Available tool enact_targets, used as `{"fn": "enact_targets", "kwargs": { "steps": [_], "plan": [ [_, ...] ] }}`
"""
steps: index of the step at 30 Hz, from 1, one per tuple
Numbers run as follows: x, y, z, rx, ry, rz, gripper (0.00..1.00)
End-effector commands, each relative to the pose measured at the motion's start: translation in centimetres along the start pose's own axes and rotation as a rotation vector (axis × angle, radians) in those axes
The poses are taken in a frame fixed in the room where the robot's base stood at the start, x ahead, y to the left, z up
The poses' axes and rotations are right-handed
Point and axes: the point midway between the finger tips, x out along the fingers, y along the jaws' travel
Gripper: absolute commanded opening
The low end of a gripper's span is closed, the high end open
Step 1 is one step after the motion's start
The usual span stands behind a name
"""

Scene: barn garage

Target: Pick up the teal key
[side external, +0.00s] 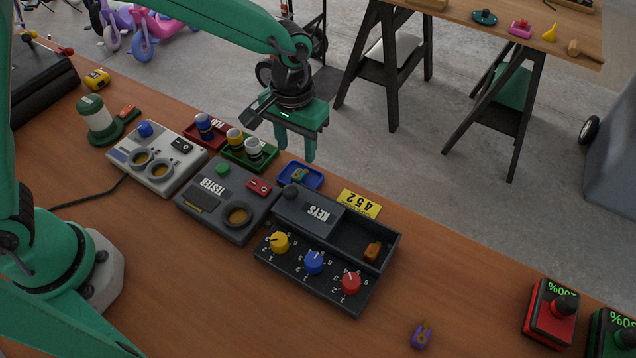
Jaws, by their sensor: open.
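A small blue tray (316,183) lies on the workbench behind the box labelled KEYS. A small teal and tan item (300,174) lies in it; it is too small to tell for sure that it is the teal key. My gripper (296,153) is open and empty, with its fingers pointing down above and just behind the blue tray. The dark KEYS box (320,214) has its lid slid to the left, and an orange-brown item (373,251) lies in its open right part. A purple key-like item (422,335) lies on the bench at the front.
Yellow, blue and red dials (314,262) sit on the KEYS box. A yellow 452 tag (359,204) lies behind it. A TESTER box (227,200), a green tray (262,165) of cylinders and a red tray (222,135) stand left. Red and green devices (551,312) stand right.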

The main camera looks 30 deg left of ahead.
Motion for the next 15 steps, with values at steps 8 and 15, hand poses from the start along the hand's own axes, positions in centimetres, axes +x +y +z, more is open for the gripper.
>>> {"fn": "enact_targets", "kwargs": {
  "steps": [8, 15],
  "plan": [
    [2.0, -0.1, 0.1, 0.000, -0.003, -0.002, 0.45],
    [2.6, 0.0, 0.0, 0.000, -0.001, 0.000, 0.45]
  ]
}}
